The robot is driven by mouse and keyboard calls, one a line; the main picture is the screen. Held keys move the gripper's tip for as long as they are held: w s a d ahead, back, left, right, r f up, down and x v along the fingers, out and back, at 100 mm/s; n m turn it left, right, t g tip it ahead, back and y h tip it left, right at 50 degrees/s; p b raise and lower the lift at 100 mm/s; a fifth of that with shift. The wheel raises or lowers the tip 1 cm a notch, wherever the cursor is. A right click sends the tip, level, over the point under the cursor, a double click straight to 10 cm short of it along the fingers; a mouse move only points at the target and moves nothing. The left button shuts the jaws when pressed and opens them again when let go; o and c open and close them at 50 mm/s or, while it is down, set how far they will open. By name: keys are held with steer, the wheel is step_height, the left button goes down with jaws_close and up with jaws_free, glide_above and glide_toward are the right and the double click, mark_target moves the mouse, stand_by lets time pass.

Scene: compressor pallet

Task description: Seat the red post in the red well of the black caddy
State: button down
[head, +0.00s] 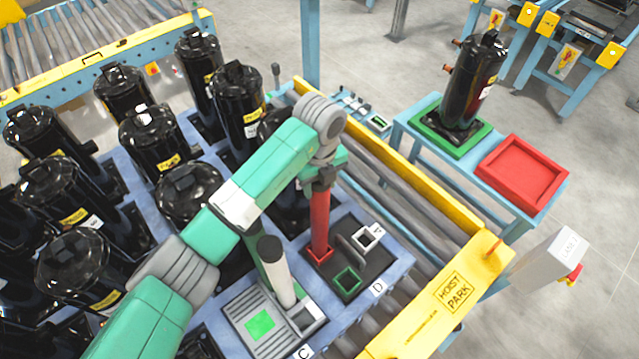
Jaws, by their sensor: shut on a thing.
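The red post (320,222) stands upright below my gripper (321,186), which is shut on its upper end. The black caddy (375,269) lies on the blue pallet by the label D. It has a red well (319,257), a green well (346,281) and a white well (366,237), with a grey handle between them. The lower end of the red post meets the red well in this view. Whether it is down inside or just above the well floor I cannot tell. The green and white wells look empty.
A grey caddy (248,303) by the label C holds a white post (277,270), with a green post partly behind it. Several black compressors (238,105) crowd the pallet to the left. A yellow rail (440,212) runs along the right.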

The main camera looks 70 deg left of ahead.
steer(key=shift+f, duration=0.45)
steer(key=c, duration=0.7)
jaws_free()
steer(key=shift+c, duration=0.2)
step_height(320, 180, up, 12)
steer(key=shift+r+p, duration=0.2)
steer(key=shift+p, duration=0.1)
